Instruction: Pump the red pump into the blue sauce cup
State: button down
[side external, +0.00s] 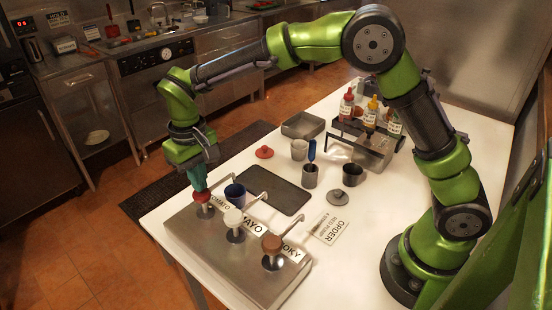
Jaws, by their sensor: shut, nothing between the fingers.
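The red pump (203,198) stands at the left end of a steel pump station (186,226), in front of a partly hidden label that ends in "MAYO" or similar. My gripper (199,187) points down with its teal fingers shut and empty, right at the top of the red pump head. The tips seem to touch it, but I cannot tell for sure. The blue sauce cup (235,193) stands upright just right of the red pump, near its spout. The inside of the cup is too small to read.
A white pump (233,218) and a brown pump (272,244) stand on the same station. A dark tray (277,192) lies behind the cup.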

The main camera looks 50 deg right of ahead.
jog(key=shift+f, duration=1.45)
jog(key=shift+r, duration=1.75)
jog(key=shift+f, duration=0.15)
jog(key=shift+f, duration=1.6)
jog(key=shift+r, duration=1.75)
